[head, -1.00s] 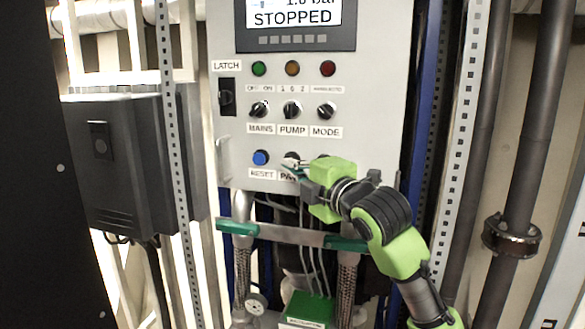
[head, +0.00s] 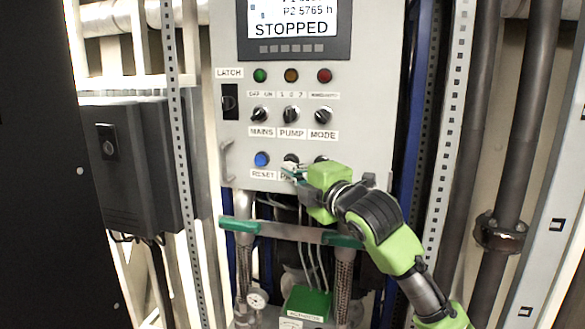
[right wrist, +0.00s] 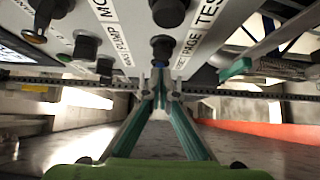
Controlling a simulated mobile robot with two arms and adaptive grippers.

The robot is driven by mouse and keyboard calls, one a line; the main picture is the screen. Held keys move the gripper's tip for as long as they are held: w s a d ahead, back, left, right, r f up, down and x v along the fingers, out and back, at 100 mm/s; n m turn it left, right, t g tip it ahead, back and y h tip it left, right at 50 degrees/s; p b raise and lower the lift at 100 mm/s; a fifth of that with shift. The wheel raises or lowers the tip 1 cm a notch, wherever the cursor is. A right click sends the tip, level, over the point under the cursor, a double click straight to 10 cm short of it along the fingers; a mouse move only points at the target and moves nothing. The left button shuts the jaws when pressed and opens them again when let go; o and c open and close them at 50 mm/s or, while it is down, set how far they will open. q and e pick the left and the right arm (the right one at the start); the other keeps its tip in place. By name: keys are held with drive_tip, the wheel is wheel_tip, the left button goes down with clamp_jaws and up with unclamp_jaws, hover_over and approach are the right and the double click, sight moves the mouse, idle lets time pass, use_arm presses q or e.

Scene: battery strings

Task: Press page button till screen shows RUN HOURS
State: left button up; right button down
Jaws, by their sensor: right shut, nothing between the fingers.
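The control panel's screen (head: 293,20) shows "P2 5765 h" above "STOPPED"; its top is cut off by the picture edge. The black page button (head: 291,158) sits in the bottom row, right of the blue reset button (head: 262,159). Its label is partly hidden by my right gripper (head: 287,171). The right gripper is shut and empty, its fingertips just at the page button. In the right wrist view the shut fingertips (right wrist: 160,92) are close to a black button (right wrist: 162,48); I cannot tell if they touch it. My left gripper is not in view.
Above the buttons are the mains, pump and mode knobs (head: 323,114) and green, amber and red lamps (head: 291,75). A rail with green ends (head: 290,232) runs below the panel. A grey box (head: 128,165) stands left; pipes (head: 520,120) stand right.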

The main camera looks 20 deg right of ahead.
use_arm(q)
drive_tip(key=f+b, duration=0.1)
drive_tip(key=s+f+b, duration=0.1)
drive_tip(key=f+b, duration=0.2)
drive_tip(key=b, duration=0.1)
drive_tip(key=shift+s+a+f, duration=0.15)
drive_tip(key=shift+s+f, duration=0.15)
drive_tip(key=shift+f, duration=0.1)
use_arm(e)
drive_tip(key=s+d, duration=0.1)
drive_tip(key=s, duration=0.9)
drive_tip(key=shift+s, duration=0.15)
drive_tip(key=shift+s+d, duration=0.1)
